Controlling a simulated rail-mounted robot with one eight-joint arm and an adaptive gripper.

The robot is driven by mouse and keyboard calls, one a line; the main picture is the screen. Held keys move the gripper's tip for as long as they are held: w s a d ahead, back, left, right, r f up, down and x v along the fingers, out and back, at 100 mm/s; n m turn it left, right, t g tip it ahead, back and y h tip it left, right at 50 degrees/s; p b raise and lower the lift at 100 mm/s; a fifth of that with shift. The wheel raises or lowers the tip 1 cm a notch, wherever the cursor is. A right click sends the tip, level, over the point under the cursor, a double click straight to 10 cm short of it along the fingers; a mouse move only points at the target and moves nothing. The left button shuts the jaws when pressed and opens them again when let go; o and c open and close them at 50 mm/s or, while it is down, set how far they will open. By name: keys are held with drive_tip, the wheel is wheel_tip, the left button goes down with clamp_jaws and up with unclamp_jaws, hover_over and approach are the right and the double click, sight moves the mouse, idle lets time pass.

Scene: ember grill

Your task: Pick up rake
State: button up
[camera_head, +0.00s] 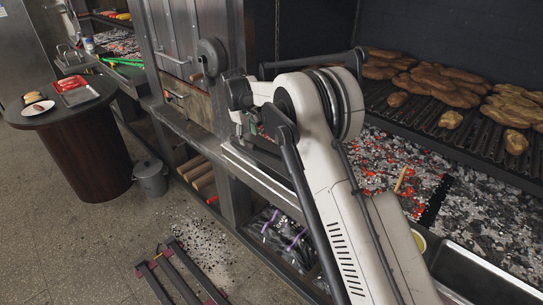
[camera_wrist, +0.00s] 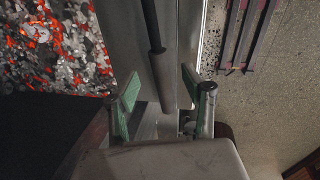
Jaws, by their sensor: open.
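A long rod (camera_wrist: 163,75) with a thin dark shaft and a thicker grey end runs along the metal ledge in the wrist view. It looks like the rake's handle, but no rake head shows there. My gripper (camera_wrist: 160,88) is open, its green-padded fingers on either side of the grey end, with no clear contact. In the head view my gripper (camera_head: 250,130) is over the front ledge of the grill, partly hidden by my arm. The rod cannot be made out there.
Glowing coals (camera_head: 375,160) lie behind the ledge, below a grate (camera_head: 480,135) with several potato-like pieces. A metal tray (camera_head: 485,275) is at lower right. A round table (camera_head: 60,110) and a bucket (camera_head: 150,178) stand left. A dark rack (camera_head: 178,278) lies on the floor.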

sight(249, 143)
drive_tip(key=shift+w+d+f, duration=0.1)
drive_tip(key=shift+w+f, duration=0.15)
drive_tip(key=shift+f, duration=0.65)
drive_tip(key=shift+w+a+f, duration=0.1)
drive_tip(key=shift+w+f, duration=0.1)
drive_tip(key=shift+f, duration=0.65)
drive_tip(key=shift+w+d+f, duration=0.1)
drive_tip(key=shift+w+f, duration=0.15)
drive_tip(key=shift+f, duration=0.65)
clamp_jaws()
